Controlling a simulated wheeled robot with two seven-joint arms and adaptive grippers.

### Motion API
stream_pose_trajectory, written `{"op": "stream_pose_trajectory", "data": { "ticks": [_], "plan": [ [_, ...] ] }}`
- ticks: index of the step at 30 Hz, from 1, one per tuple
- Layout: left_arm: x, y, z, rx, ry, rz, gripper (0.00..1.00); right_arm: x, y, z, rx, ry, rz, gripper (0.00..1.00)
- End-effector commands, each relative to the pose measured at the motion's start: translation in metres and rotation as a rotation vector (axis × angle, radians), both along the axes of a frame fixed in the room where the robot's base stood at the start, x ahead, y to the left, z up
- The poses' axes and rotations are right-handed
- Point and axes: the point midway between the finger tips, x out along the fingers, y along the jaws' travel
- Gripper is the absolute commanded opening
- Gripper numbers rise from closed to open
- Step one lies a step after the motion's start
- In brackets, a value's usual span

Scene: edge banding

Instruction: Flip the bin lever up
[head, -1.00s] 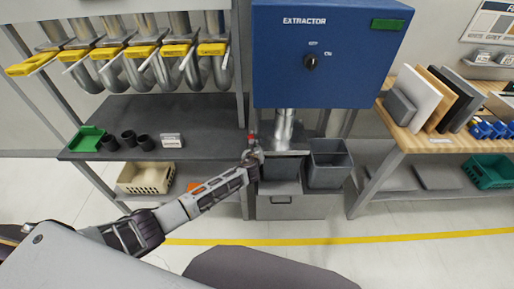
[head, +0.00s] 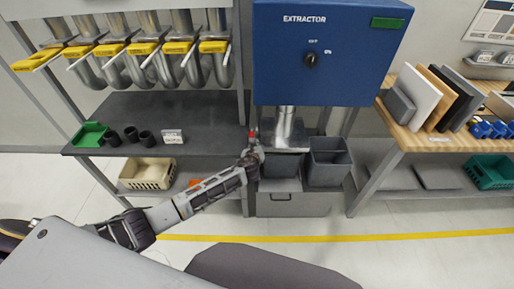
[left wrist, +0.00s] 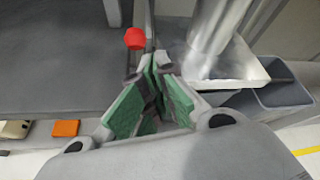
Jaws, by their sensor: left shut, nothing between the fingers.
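A lever with a red knob (head: 252,134) stands at the left of the extractor's metal chute (head: 290,130), above the bins. In the left wrist view the red knob (left wrist: 134,39) shows just beyond and slightly left of my fingertips, beside a thin grey upright. My left gripper (head: 256,152) reaches in from the left, just below the knob. In the left wrist view its green-padded fingers (left wrist: 150,66) are shut and empty. I cannot tell whether they touch the lever; its lower part is hidden by the gripper. My right gripper is not in view.
The blue extractor box (head: 325,60) hangs above the chute. A grey bin (head: 330,162) stands to the right of the gripper. A dark shelf (head: 200,120) lies to the left, with black cups and a green tray (head: 92,134). A wooden bench (head: 425,140) stands right.

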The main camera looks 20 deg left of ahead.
Motion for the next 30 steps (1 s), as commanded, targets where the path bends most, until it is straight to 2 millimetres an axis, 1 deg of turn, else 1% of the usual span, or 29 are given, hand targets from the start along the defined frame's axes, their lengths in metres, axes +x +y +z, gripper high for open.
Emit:
{"op": "stream_pose_trajectory", "data": {
  "ticks": [6, 15, 21, 30],
  "plan": [
    [-0.008, 0.0, 0.019, 0.0, 0.0, -0.001, 0.0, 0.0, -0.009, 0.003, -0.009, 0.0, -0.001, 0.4],
    [-0.019, 0.001, 0.043, 0.0, 0.0, 0.0, 0.0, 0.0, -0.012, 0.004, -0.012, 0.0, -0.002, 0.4],
    [-0.022, 0.001, 0.049, 0.001, 0.001, 0.0, 0.0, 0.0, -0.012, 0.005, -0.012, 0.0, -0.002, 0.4],
    [-0.022, 0.001, 0.05, 0.0, 0.001, 0.001, 0.0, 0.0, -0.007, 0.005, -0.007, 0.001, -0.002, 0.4]
  ]
}}
